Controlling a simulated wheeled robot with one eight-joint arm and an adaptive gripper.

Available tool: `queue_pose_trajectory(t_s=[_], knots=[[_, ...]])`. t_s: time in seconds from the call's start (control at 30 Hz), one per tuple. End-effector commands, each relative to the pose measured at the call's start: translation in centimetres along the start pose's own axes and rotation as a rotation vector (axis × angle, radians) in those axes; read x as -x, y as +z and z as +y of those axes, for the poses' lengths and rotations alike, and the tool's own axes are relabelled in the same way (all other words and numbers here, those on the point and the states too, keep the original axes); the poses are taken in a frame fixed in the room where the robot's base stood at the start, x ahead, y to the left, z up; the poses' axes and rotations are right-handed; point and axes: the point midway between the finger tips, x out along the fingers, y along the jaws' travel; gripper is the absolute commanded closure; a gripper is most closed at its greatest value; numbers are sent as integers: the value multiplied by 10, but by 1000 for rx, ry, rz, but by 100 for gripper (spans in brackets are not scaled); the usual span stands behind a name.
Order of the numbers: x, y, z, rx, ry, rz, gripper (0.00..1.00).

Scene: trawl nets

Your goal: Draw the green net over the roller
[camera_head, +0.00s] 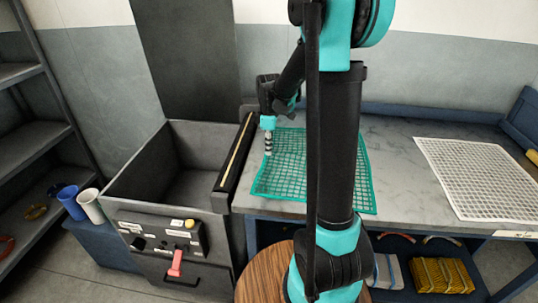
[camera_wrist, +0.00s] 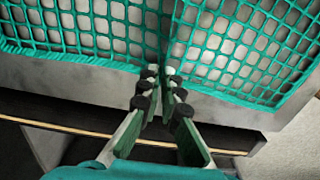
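The green net (camera_head: 300,170) lies on the grey bench top, its left edge close to the roller. The black roller (camera_head: 236,155) with a yellow stripe lies along the bench's left end, beside the open grey bin; its stripe crosses the lower part of the wrist view (camera_wrist: 60,126). My gripper (camera_head: 268,152) points down at the net's left edge. In the wrist view its fingertips (camera_wrist: 161,74) are together at the net's border (camera_wrist: 105,62), and a fold in the mesh runs away from them. The fingers appear closed on the border. My arm hides part of the net.
The grey bin (camera_head: 121,188) has a control panel (camera_head: 160,232) with a red lever (camera_head: 176,263). A white net (camera_head: 480,175) lies on the bench at right. Cups (camera_head: 90,206) and shelves stand at left. A round wooden top (camera_head: 262,275) is in front.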

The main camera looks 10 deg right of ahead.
Motion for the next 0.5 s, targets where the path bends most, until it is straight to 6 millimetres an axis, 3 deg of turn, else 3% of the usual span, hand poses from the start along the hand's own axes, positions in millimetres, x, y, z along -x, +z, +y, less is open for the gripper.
queue_pose_trajectory(t_s=[0.3,0.5], knots=[[53,0,0,0,0,0,100],[61,0,0,0,0,0,100]])
